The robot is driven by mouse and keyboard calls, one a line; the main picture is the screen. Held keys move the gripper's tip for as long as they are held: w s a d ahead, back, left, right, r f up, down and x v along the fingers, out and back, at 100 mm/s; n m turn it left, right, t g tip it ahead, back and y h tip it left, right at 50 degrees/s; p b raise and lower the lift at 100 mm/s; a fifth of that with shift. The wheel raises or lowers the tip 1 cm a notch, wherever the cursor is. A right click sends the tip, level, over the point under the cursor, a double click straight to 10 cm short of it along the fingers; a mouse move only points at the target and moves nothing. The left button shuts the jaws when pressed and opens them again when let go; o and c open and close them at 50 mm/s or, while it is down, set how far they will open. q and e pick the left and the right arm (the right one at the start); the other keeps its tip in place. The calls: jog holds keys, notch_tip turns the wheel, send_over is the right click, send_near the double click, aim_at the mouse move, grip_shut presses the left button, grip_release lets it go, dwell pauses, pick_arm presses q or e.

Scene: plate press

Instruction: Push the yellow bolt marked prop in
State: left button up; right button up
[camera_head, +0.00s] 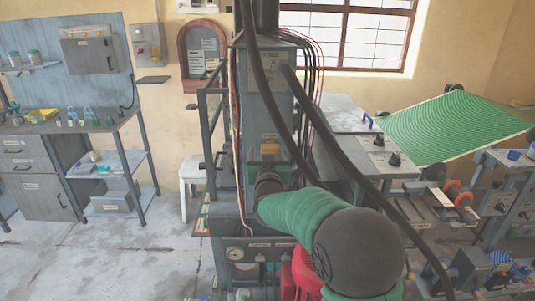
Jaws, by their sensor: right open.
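The tall grey press (262,100) stands in the middle of the view. A small yellow patch (268,138) shows on its column. It is too small for me to tell whether this is the bolt, and I cannot read any "prop" marking. My right arm, in a green sleeve, reaches in from the lower right to the press. My right gripper (268,179) is at its far end, dark and mostly hidden by the arm, just below the yellow patch. It is open. I cannot tell whether it touches anything. My left gripper is not in view.
Thick dark hoses (318,115) hang across the press front. A metal guard rail (208,120) stands at its left. A grey bench unit (365,153) is close on the right. A red object (303,270) shows below my arm. The floor (125,250) at the left is clear.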

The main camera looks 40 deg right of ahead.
jog(key=shift+s+d, duration=0.45)
jog(key=shift+d, duration=0.2)
jog(key=c, duration=0.6)
jog(key=shift+w+a, duration=0.1)
grip_shut()
jog(key=c, duration=1)
grip_release()
jog(key=shift+r, duration=0.1)
